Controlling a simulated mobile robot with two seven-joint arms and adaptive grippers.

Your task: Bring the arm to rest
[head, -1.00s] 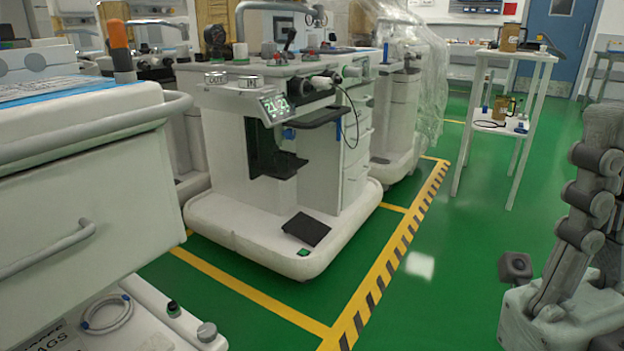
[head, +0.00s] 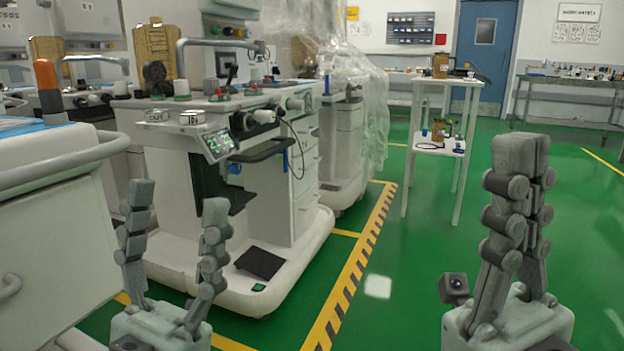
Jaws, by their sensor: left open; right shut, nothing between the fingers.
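My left gripper (head: 177,200) is in the lower left of the head view, pointing up, with its two grey fingers spread apart and nothing between them. It shows in front of the white anaesthesia cart. My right gripper (head: 522,160) is in the lower right, also pointing up, with its fingers together and nothing held. It shows against the green floor. No contact between either gripper and any object is visible.
A white anaesthesia cart (head: 270,215) with a lit monitor stands at left centre, and another cart (head: 60,205) is at the left edge. A white shelf stand (head: 440,152) holds small items. Green floor (head: 400,255) is open between the grippers, with a striped yellow line.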

